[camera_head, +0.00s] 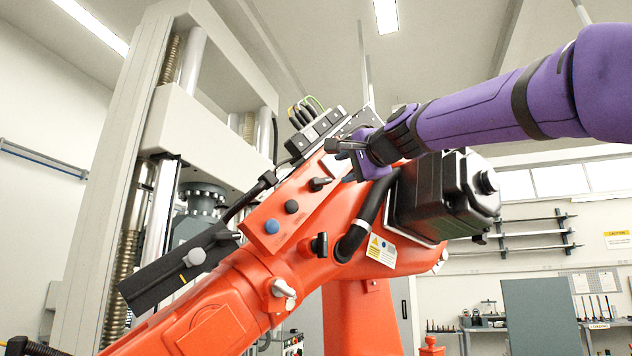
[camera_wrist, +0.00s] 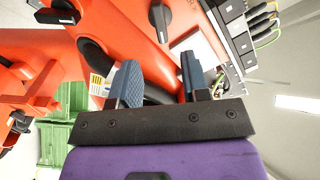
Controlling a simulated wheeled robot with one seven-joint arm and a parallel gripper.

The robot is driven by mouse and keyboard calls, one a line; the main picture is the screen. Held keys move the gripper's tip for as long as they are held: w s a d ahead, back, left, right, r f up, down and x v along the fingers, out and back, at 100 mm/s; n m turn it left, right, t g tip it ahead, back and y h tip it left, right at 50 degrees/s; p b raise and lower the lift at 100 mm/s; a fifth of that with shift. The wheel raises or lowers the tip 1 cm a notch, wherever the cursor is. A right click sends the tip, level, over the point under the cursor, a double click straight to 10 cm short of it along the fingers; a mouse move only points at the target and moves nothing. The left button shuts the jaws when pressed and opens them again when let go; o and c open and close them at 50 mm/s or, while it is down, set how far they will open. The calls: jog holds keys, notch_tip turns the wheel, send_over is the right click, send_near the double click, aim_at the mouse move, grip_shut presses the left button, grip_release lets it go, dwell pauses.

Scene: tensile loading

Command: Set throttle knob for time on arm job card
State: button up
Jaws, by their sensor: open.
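The orange arm (camera_head: 210,318) slants across the head view and carries several controls. A blue round knob (camera_head: 272,227) and a dark round knob (camera_head: 291,206) sit on its raised panel. Black pointer knobs are at the panel's upper end (camera_head: 320,184) and on its side (camera_head: 319,245). A grey knob (camera_head: 195,257) sits on a black bar with a yellow mark. I cannot tell which is the throttle knob. My gripper (camera_wrist: 160,80) is open and empty, above the arm's upper part. In the wrist view, a black pointer knob (camera_wrist: 160,20) lies beyond the fingers, apart from them.
A black motor box (camera_head: 430,197) and a thick black hose (camera_head: 362,222) are beside my gripper. A terminal block (camera_head: 318,132) with wires stands behind it. A tall testing frame (camera_head: 130,180) rises at left. A white-and-yellow label (camera_head: 381,250) is on the arm.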

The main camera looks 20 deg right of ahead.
aim_at(322, 180)
jog(key=x, duration=1)
jog(key=shift+w, duration=0.35)
jog(key=shift+c, duration=0.2)
grip_shut()
